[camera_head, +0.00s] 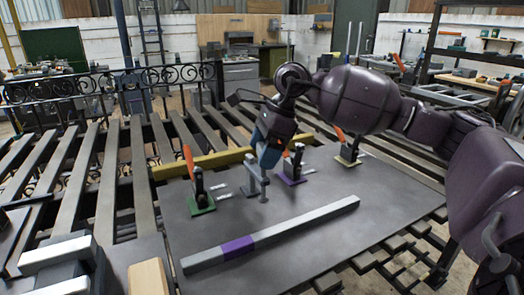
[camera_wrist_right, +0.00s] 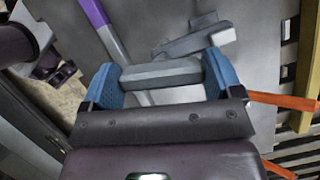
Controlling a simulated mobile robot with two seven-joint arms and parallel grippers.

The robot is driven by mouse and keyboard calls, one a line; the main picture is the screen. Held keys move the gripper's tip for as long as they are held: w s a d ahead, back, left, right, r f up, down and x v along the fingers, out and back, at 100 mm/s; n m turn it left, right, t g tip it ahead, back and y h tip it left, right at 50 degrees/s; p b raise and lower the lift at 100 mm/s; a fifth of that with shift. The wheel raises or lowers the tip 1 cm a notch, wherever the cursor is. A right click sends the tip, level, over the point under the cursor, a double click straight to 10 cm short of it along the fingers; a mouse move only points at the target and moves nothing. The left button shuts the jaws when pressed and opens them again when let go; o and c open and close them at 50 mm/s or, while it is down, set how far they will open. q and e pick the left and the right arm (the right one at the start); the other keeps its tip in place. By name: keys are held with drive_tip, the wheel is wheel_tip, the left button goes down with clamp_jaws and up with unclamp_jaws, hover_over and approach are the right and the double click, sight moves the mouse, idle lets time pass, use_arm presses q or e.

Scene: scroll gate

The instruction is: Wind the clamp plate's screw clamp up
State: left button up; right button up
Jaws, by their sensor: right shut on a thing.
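The clamp plate (camera_head: 310,215) is a flat dark grey sheet on the slatted bench. The grey screw clamp (camera_head: 252,184) stands upright near the plate's back edge. My right gripper (camera_head: 266,150) reaches down onto its top from above. In the right wrist view, the blue fingers of the right gripper (camera_wrist_right: 162,76) are shut on the two ends of a grey faceted handle (camera_wrist_right: 162,72). The clamp's grey body (camera_wrist_right: 195,42) shows beyond it. The screw below the handle is mostly hidden. My left gripper is not in view.
Toggle clamps with orange handles stand close by: green-based (camera_head: 200,203) at left, purple-based (camera_head: 293,178) and yellow-based (camera_head: 350,157) at right. A grey bar with a purple band (camera_head: 237,247) lies in front. A yellow beam (camera_head: 202,163) runs behind. The plate's right front is clear.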

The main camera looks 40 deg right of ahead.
drive_tip(key=shift+f+n+g, duration=0.2)
drive_tip(key=shift+n+g, duration=0.1)
drive_tip(key=shift+n, duration=0.9)
drive_tip(key=shift+b, duration=0.3)
drive_tip(key=o, duration=0.7)
drive_tip(key=shift+o, duration=0.2)
drive_tip(key=shift+r, duration=0.1)
